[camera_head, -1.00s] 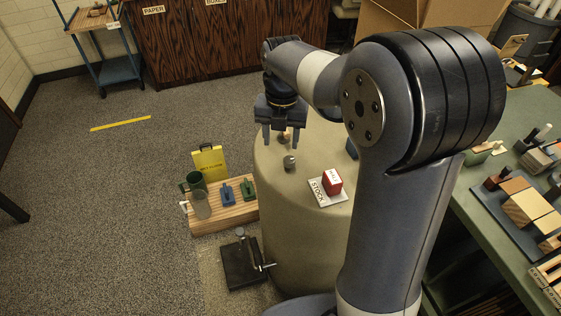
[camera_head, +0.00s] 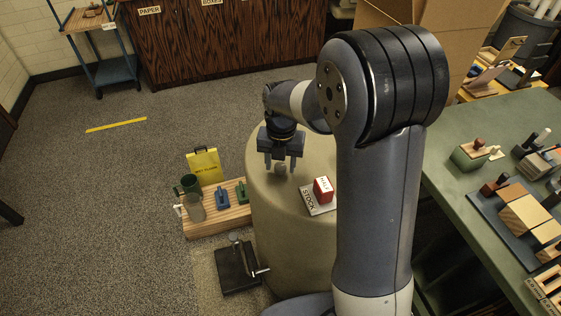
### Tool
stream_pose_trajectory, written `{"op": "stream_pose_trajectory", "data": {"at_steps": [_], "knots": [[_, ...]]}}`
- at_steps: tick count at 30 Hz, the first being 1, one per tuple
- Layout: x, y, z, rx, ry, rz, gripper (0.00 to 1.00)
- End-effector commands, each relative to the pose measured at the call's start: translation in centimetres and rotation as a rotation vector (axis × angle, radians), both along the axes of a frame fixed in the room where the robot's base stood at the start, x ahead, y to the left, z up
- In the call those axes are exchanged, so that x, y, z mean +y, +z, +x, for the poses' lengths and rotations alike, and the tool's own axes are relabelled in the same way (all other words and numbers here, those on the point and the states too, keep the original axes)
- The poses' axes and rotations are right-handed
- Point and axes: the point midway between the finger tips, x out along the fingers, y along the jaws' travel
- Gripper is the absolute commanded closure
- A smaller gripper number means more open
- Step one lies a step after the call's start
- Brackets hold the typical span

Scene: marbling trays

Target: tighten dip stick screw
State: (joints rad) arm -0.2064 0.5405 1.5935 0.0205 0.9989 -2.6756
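My gripper (camera_head: 280,167) points down over the pale round-topped stand. Its two fingers are apart, and a small grey knob-like piece (camera_head: 281,169) shows between them. I cannot tell whether the fingers touch it. No part is clearly recognisable as the dip stick screw. A black plate (camera_head: 233,272) with an upright post and a light side handle (camera_head: 260,272) sits low beside the stand; I cannot tell whether that handle is the screw.
The stand (camera_head: 262,205) also bears a red block (camera_head: 323,190) on a STOCK card (camera_head: 314,205). A wooden board (camera_head: 221,222) with a green mug (camera_head: 187,186) and blue (camera_head: 222,197) and green pieces is at left. A cluttered green table (camera_head: 447,190) is right. Open floor lies left.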

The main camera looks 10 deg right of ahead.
Motion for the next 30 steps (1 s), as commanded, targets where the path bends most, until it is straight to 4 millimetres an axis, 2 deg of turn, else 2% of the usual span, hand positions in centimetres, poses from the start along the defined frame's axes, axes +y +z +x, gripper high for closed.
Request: {"op": "stream_pose_trajectory", "data": {"at_steps": [1, 15, 23, 30], "knots": [[0.00, 0.02, 0.01, 0.000, 0.000, 0.000, 0.58], [0.00, 0.05, 0.01, 0.000, 0.000, 0.000, 0.94], [0.01, 0.06, 0.01, 0.000, -0.032, 0.000, 0.94], [0.02, 0.07, 0.00, 0.000, -0.161, 0.000, 0.94]]}}
